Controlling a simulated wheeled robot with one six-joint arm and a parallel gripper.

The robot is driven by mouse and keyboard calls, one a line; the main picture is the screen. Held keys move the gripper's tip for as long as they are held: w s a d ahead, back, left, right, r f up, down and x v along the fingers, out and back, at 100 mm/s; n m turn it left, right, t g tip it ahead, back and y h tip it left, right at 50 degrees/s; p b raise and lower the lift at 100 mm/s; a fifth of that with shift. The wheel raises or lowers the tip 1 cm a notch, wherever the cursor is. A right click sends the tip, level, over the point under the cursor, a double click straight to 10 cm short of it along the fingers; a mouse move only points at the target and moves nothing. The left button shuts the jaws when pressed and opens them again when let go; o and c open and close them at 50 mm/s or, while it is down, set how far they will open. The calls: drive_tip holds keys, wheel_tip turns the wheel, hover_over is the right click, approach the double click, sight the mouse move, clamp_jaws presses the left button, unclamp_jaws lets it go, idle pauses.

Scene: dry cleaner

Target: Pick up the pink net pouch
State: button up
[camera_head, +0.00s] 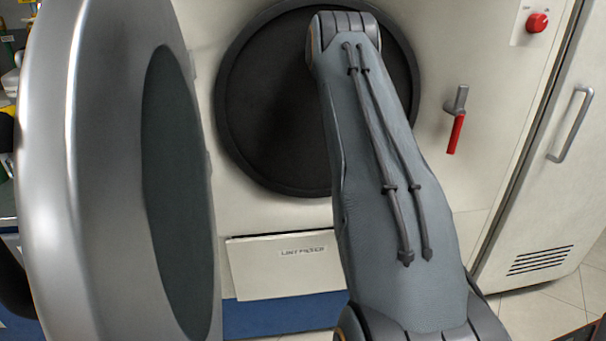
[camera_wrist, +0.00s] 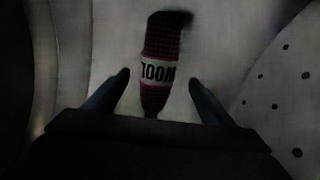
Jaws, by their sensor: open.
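The net pouch (camera_wrist: 162,42) shows in the wrist view as a dark pinkish-red mesh bundle with a white band lettered "WOOL", seen upside down. It lies on a pale surface inside the dim drum, with a dark end at the top. My gripper (camera_wrist: 158,78) is open, its two dark fingers apart to the left and right of the pouch's lower part in the picture. I cannot tell how far the fingers are above it. In the head view my arm reaches into the dark round opening (camera_head: 270,110), which hides the gripper and pouch.
The drum wall (camera_wrist: 275,75) has several dark holes at the right of the wrist view. In the head view the open round door (camera_head: 55,190) stands at left. A red-handled lever (camera_head: 456,132), a red knob (camera_head: 537,22) and a lint filter panel (camera_head: 280,268) are on the machine front.

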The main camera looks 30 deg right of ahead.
sight(309, 167)
drive_tip(key=f, duration=0.3)
drive_tip(key=f+p, duration=0.1)
drive_tip(key=f, duration=0.3)
drive_tip(key=shift+s+f, duration=0.2)
drive_tip(key=shift+f, duration=0.1)
drive_tip(key=c, duration=1.4)
